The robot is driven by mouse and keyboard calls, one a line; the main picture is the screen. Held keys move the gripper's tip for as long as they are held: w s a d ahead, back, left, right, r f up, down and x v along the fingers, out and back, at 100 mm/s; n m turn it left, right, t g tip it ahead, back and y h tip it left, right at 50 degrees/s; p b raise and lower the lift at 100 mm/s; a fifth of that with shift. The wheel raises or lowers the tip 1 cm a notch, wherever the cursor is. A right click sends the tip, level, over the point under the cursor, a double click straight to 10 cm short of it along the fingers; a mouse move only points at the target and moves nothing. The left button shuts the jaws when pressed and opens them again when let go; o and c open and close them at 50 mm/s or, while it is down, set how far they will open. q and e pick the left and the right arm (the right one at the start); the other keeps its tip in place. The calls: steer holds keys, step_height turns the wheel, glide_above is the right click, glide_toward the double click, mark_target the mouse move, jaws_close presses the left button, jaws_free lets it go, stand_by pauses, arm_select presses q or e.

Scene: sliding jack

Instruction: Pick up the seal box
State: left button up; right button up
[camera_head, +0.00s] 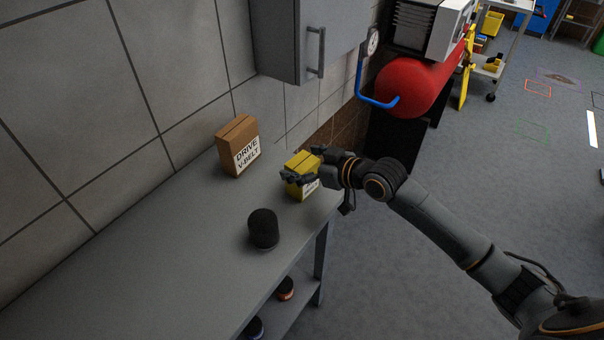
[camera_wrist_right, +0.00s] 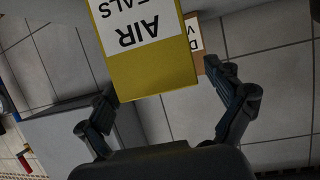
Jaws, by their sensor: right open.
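The seal box (camera_head: 302,168) is a small yellow carton with a white label, standing at the far right end of the grey bench. In the right wrist view the yellow box (camera_wrist_right: 155,73) is large and close; its label reads upside down "AIR" and "...ALS". My right gripper (camera_head: 302,177) is at the box, and its fingers partly cover it. In the right wrist view the gripper (camera_wrist_right: 170,95) is open, with one finger on each side of the box's near end. I cannot tell whether the fingers touch it. My left gripper is not in view.
A brown "DRIVE V-BELT" box (camera_head: 237,146) stands left of the seal box against the wall. A dark cylinder (camera_head: 264,229) stands nearer on the bench (camera_head: 150,255). A grey cabinet (camera_head: 300,40) hangs above; a red tank (camera_head: 408,88) is beyond the bench end.

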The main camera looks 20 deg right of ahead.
steer(key=c, duration=1.3)
steer(key=shift+c, duration=0.2)
